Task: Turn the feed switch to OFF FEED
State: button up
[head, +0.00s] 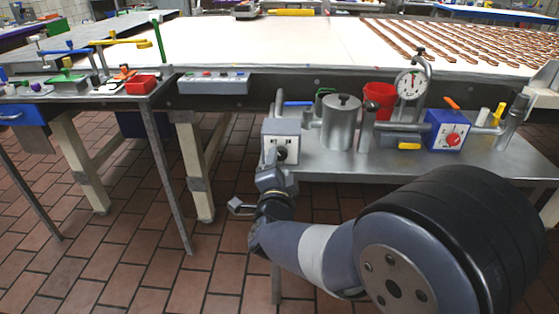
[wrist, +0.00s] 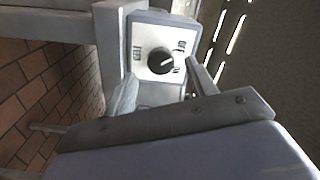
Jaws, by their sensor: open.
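The feed switch is a grey box (head: 281,128) with a pale front plate, at the left end of the steel shelf in the head view. Its round black knob (wrist: 160,61) shows in the wrist view, with small dark labels around it on the white plate (wrist: 142,44). The labels are too small to read surely, and I cannot tell which one the knob points at. My gripper (wrist: 163,90) is open, its two fingers apart in front of the box and below the knob in the wrist view. The fingers do not appear closed on the knob. In the head view my wrist partly hides the box's lower front.
A steel pot (head: 342,124), a red bucket (head: 380,100), a dial gauge (head: 410,85) and a blue box with a red knob (head: 452,140) stand right of the switch. The conveyor (head: 290,40) lies above and behind. Brick floor (head: 130,250) is open at left.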

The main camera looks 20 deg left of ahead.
aim_at(281, 153)
jog(key=v, duration=0.8)
jog(key=shift+w+a, duration=0.1)
jog(key=shift+w, duration=0.05)
jog(key=x, duration=1)
jog(key=shift+w, duration=0.35)
jog(key=shift+s, duration=0.15)
